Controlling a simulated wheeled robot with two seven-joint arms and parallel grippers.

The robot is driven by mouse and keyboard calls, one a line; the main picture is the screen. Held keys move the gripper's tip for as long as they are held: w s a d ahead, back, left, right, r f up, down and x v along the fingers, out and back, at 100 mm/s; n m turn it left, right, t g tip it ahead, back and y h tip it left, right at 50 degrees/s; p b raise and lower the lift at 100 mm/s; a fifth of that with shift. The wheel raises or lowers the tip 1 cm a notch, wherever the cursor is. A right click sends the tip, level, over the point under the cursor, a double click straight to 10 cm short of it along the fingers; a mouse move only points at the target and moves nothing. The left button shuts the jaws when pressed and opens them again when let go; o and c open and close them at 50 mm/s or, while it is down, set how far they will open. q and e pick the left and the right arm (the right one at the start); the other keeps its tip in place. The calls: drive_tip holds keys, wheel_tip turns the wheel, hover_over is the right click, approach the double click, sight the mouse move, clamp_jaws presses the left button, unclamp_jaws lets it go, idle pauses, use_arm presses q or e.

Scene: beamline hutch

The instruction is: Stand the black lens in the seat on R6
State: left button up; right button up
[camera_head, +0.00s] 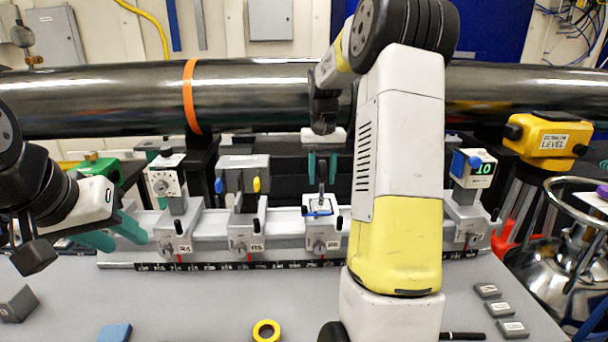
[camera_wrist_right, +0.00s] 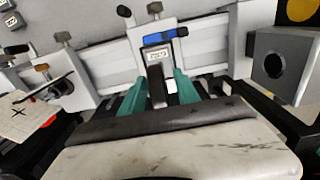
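My right gripper (camera_head: 322,172) points down over the R6 carrier (camera_head: 322,238). Its two green fingers stand apart on either side of a thin dark upright piece, seemingly the black lens edge-on (camera_wrist_right: 157,90). In the right wrist view, a pale gap shows beside the piece, between the right gripper's fingers (camera_wrist_right: 160,92). The piece's lower end is at the R6 seat with its blue part (camera_head: 318,211); whether it is fully seated I cannot tell. My left gripper (camera_head: 118,236) is open and empty, left of R4.
Carriers R4 (camera_head: 178,240) and R5 (camera_head: 250,240) stand left of R6 on the rail. A yellow ring (camera_head: 266,331), a blue block (camera_head: 115,332) and a grey block (camera_head: 18,303) lie on the table. A large dark pipe (camera_head: 110,95) runs behind.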

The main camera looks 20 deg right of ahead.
wheel_tip(320, 180, up, 12)
drive_tip(key=shift+f, duration=0.15)
drive_tip(key=shift+s+a+r, duration=0.1)
drive_tip(key=shift+r, duration=0.15)
drive_tip(key=s+a+r+n+t+y, duration=0.1)
drive_tip(key=s+a+t, duration=0.1)
drive_tip(key=s+a, duration=0.35)
drive_tip(key=s+a+r+n+t, duration=0.1)
drive_tip(key=s+a, duration=0.2)
drive_tip(key=s, duration=0.5)
drive_tip(key=s+a+f+n+t+y, duration=0.1)
drive_tip(key=s+a+f+t, duration=0.2)
drive_tip(key=s, duration=0.9)
wheel_tip(320, 180, down, 3)
drive_tip(key=shift+a+f, duration=0.1)
drive_tip(key=shift+a, duration=1.1)
drive_tip(key=shift+d, duration=0.1)
